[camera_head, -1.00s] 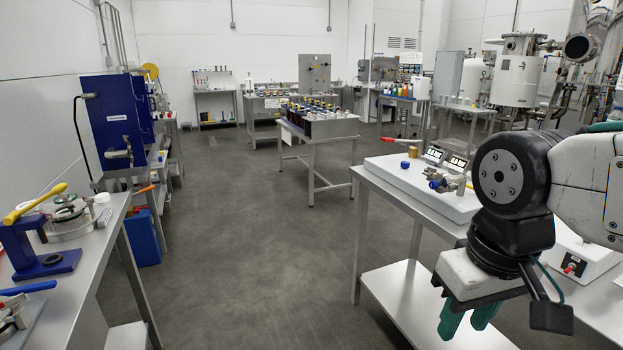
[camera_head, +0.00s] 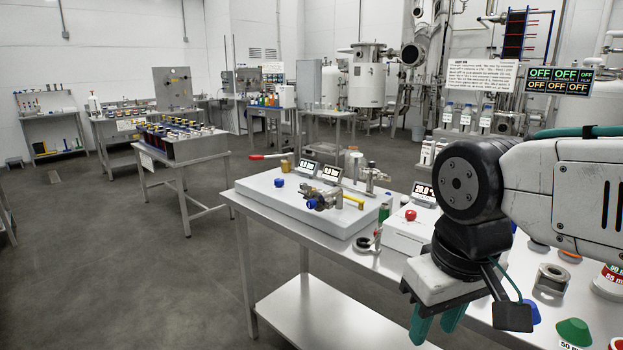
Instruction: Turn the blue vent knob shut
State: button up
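Two small blue knobs show on the white panel (camera_head: 258,191) on the steel bench. One blue knob (camera_head: 279,183) stands alone near the panel's left end. Another blue knob (camera_head: 311,204) sits on the front of a metal valve fitting (camera_head: 329,195). I cannot tell from the picture which is the vent knob, or whether it is open or shut. My gripper (camera_head: 436,325) hangs pointing down at the lower right, nearer to me and well apart from both knobs. Its two green fingers are spread with nothing visible between them; the tips are partly cut off by the frame.
The fitting has a yellow handle (camera_head: 353,202). Two small displays (camera_head: 320,172) and a red lever (camera_head: 270,156) stand behind it. A white box with a red button (camera_head: 410,215) lies between the panel and my arm. Open floor (camera_head: 150,270) is at the left.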

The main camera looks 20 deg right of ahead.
aim_at(278, 182)
jog(key=u, duration=0.45)
jog(key=i, duration=1.35)
jog(key=z, duration=0.65)
